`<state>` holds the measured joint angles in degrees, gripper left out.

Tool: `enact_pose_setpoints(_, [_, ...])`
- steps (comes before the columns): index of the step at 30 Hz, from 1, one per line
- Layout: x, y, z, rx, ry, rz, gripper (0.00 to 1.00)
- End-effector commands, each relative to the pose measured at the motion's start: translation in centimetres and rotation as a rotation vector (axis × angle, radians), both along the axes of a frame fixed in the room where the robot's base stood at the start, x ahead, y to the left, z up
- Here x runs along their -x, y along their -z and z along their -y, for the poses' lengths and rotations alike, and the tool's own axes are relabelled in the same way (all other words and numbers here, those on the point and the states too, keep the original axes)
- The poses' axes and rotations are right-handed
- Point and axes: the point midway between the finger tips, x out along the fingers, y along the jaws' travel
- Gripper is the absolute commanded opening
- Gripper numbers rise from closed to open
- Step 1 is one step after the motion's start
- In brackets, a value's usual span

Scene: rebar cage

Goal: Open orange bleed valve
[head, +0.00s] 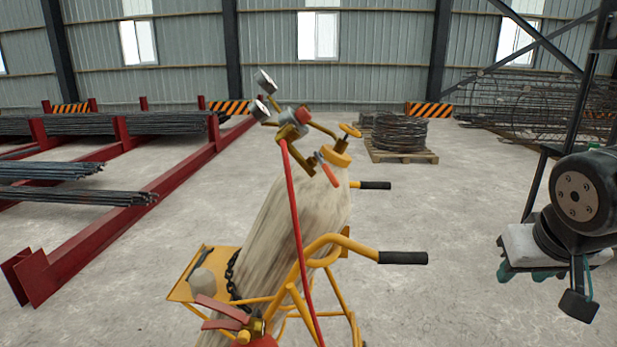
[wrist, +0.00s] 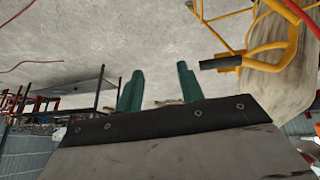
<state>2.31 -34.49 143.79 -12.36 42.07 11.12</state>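A small orange-red lever (head: 330,174), which looks like the bleed valve handle, sits near the top of a tilted, dusty gas cylinder (head: 295,220). It is just below the brass regulator (head: 290,131), beside a yellow handwheel (head: 350,130). My gripper (head: 545,275) hangs at the far right of the head view, well apart from the cylinder. In the wrist view its two green fingers (wrist: 160,88) are spread with nothing between them. The cylinder's side (wrist: 285,75) shows at the right of the wrist view, but the lever cannot be made out there.
A yellow cart with black grips (head: 403,258) carries the cylinder. A red hose (head: 297,230) hangs down its front. A red-handled extinguisher (head: 225,312) is at the bottom. Red racks with rebar (head: 100,160) stand left. Floor between cart and gripper is clear.

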Motion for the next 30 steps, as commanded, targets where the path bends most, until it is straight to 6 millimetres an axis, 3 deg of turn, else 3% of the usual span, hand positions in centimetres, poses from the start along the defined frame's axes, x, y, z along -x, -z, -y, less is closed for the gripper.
enact_pose_setpoints(1, [-3.4,-0.6,0.2,0.015,-0.004,0.100,0.38])
enact_pose_setpoints(6, [-13.6,-3.8,-2.1,-0.038,-0.100,0.466,0.38])
enact_pose_setpoints(8, [-16.5,-4.8,-3.7,-0.086,-0.151,0.579,0.38])
enact_pose_setpoints(12, [-20.6,-6.0,-9.9,-0.317,-0.373,0.743,0.38])
enact_pose_setpoints(15, [-21.5,-6.4,-14.2,-0.510,-0.523,0.798,0.38])
enact_pose_setpoints(19, [-20.7,-6.3,-18.4,-0.748,-0.684,0.787,0.38])
enact_pose_setpoints(25, [-18.9,-6.1,-21.3,-0.962,-0.813,0.730,0.38])
enact_pose_setpoints(30, [-19.2,-6.1,-23.0,-0.998,-0.836,0.715,0.38])
